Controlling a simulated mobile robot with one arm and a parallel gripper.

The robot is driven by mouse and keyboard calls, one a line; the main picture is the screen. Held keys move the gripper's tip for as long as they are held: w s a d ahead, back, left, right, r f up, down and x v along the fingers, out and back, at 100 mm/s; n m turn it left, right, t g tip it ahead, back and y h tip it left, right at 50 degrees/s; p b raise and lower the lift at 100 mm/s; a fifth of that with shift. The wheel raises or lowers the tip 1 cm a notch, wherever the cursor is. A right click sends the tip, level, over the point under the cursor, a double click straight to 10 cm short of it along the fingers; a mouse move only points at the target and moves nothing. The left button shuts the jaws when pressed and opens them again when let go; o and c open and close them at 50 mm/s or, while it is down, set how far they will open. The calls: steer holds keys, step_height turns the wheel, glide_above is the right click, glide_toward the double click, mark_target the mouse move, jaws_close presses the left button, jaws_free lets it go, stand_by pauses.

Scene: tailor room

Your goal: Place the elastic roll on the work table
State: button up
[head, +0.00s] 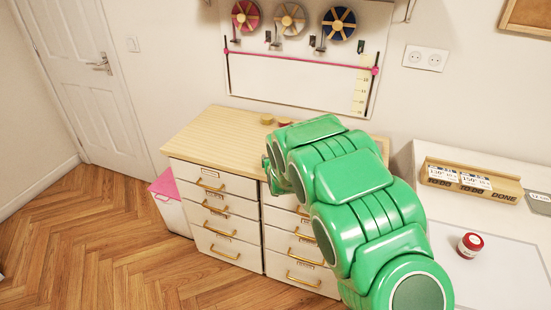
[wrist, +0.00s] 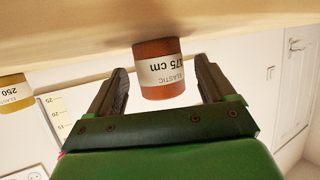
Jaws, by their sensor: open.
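An orange-brown elastic roll (wrist: 160,72) with a white label reading "ELASTIC 175 cm" stands between the two fingers of my gripper (wrist: 160,88) in the upside-down wrist view. The fingers are open, with a gap on each side of the roll. It stands on the wooden top (head: 215,132) of the drawer cabinet. A yellow elastic roll (wrist: 14,95) labelled 250 stands off to one side. The work table (head: 500,282) is at the right in the head view.
A small red-topped round item (head: 470,245) with a white label sits on the work table. A wooden rack marked "DONE" (head: 472,183) stands at its back. A pink-lidded bin (head: 170,205) is left of the cabinet. Bare table surface lies around the red-topped item.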

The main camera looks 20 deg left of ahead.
steer(key=v, duration=0.3)
steer(key=shift+d+r, duration=0.35)
steer(key=shift+r, duration=0.05)
steer(key=shift+v, duration=0.95)
steer(key=s+d+r+m+g+h, duration=0.1)
steer(key=s+d+r+g+h, duration=0.2)
steer(key=d, duration=0.6)
steer(key=s+d+r+m+g, duration=0.1)
steer(key=s+d+r, duration=0.4)
steer(key=d, duration=0.4)
steer(key=s+d+r+m+g+h, duration=0.1)
steer(key=s+d+r+g+h, duration=0.1)
steer(key=s+d, duration=0.5)
steer(key=s+d+r+g, duration=0.2)
steer(key=s+d, duration=0.3)
steer(key=s, duration=0.6)
steer(key=s+d+r+m+g, duration=0.1)
steer(key=s+d, duration=0.5)
steer(key=s, duration=0.6)
steer(key=s+d+r+m+g+h, duration=0.1)
steer(key=s+d+r+g, duration=0.2)
steer(key=s, duration=0.9)
steer(key=d+g, duration=0.1)
steer(key=d, duration=0.2)
steer(key=shift+s+d+r+g, duration=0.2)
steer(key=shift+d+r+g, duration=0.05)
steer(key=shift+r+g, duration=0.15)
steer(key=shift+w, duration=0.1)
